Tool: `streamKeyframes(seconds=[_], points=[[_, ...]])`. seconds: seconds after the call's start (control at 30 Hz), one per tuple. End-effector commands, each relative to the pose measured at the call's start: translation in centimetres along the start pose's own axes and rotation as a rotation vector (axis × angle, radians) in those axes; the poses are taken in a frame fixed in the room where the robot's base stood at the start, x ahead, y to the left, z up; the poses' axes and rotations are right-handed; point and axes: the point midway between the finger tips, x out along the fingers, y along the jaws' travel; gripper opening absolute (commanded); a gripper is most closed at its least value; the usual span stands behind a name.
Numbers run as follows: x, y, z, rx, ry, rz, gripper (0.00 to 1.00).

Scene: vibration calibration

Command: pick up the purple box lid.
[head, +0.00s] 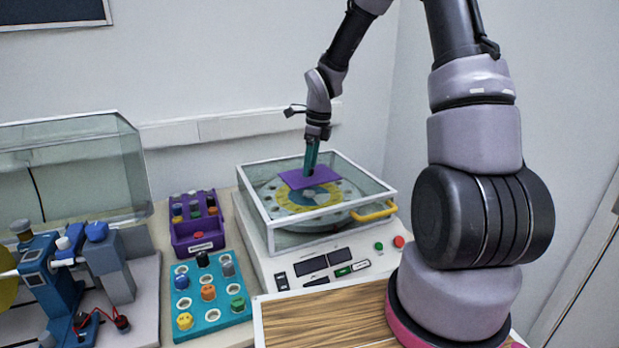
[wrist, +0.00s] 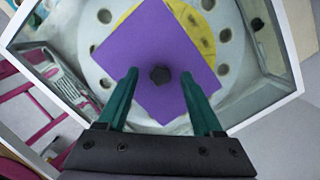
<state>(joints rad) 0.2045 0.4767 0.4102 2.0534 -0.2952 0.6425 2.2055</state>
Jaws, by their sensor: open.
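The purple box lid (head: 297,180) is a flat square over the round disc of the glass-walled machine in the head view. In the wrist view the lid (wrist: 150,45) fills the middle, turned at an angle, with a small dark knob (wrist: 160,75) at its centre. My gripper (head: 309,172) points down at the lid. In the wrist view my gripper (wrist: 159,76) is open, with one green finger on each side of the knob and gaps between. I cannot tell whether the fingertips touch the lid, or whether the lid rests on the disc.
The machine's clear walls and pale rim (head: 264,222) surround the disc, with a yellow handle (head: 375,212) at the front. To the left are a purple bin (head: 198,238) and a teal tray (head: 217,318), both holding coloured pieces. A clear-covered device (head: 70,170) stands further left.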

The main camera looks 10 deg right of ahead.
Motion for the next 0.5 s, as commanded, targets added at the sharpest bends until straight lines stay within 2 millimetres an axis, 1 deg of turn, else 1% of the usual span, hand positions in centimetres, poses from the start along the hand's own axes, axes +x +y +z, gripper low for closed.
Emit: streamKeyframes(seconds=[0.1, 0.27, 0.3, 0.37, 0.4, 0.47, 0.5], points=[[0.49, 0.0, 0.01, -0.001, -0.001, -0.001, 0.68], [0.47, -0.02, 0.01, -0.001, -0.001, -0.001, 0.68], [0.47, -0.02, 0.0, -0.001, -0.001, -0.001, 0.6], [0.47, -0.02, 0.01, -0.001, -0.001, -0.001, 0.37], [0.46, -0.02, 0.0, -0.001, -0.001, -0.001, 0.22], [0.46, -0.02, 0.0, -0.001, -0.001, -0.001, 0.0], [0.46, -0.02, 0.0, -0.001, -0.001, -0.001, 0.0]])
